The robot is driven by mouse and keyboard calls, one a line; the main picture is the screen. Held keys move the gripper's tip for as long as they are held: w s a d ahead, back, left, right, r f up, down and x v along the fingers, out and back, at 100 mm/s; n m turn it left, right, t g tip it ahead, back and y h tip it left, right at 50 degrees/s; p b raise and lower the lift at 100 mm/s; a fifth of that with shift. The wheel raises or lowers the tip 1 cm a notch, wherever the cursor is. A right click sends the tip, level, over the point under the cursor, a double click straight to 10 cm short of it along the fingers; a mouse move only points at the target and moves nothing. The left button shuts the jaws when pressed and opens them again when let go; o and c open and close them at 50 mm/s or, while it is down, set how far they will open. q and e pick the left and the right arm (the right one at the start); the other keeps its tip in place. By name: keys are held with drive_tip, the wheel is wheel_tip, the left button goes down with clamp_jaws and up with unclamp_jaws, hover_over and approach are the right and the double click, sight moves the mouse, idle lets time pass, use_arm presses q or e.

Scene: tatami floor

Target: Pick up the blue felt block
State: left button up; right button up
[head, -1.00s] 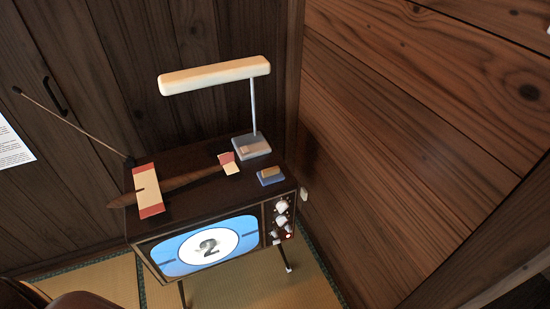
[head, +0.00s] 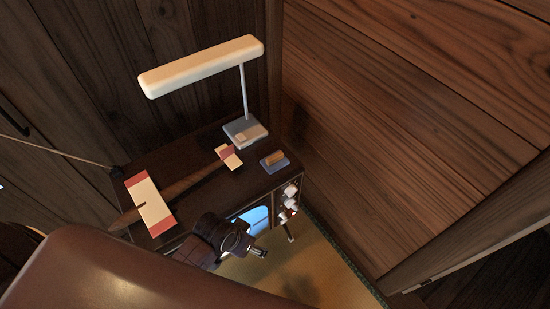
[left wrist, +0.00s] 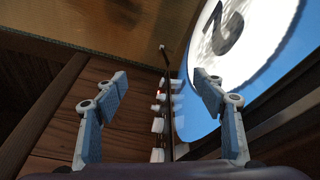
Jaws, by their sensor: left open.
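The blue felt block (head: 274,164) lies on the top of the television cabinet, near its front right corner. It has a blue layer below and a tan, wood-like piece on top. My left gripper (head: 258,251) is in front of the television, lower than its top and nearer to me than the block, apart from it. In the left wrist view the left gripper (left wrist: 160,77) has its two fingers spread with nothing between them. The television's screen and knobs show behind the fingers there; the block does not show. My right gripper is not in view.
A desk lamp (head: 248,95) stands behind the block on the television cabinet (head: 205,175). A toy plane with cream and red wings (head: 150,204) lies left of the block. An antenna (head: 60,151) sticks out left. A wooden wall (head: 380,130) rises close on the right.

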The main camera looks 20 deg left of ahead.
use_arm(q)
wheel_tip(320, 180, up, 8)
drive_tip(key=w+d, duration=0.2)
drive_tip(key=w, duration=0.1)
wheel_tip(320, 180, up, 10)
drive_tip(key=m+h+p, duration=0.1)
drive_tip(key=m+h, duration=0.1)
drive_tip(key=m, duration=0.2)
hover_over(274, 156)
drive_tip(key=s+a, duration=0.2)
drive_tip(key=s, duration=0.1)
drive_tip(key=shift+w+d, duration=0.1)
drive_tip(key=shift+w, duration=0.25)
drive_tip(key=x, duration=0.7)
drive_tip(key=shift+w+d+f+p, duration=0.1)
drive_tip(key=shift+w+f+p, duration=0.1)
drive_tip(key=shift+p, duration=0.2)
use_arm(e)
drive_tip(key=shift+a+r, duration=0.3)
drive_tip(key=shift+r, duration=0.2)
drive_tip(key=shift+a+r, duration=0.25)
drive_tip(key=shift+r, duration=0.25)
use_arm(q)
drive_tip(key=c, duration=1.2)
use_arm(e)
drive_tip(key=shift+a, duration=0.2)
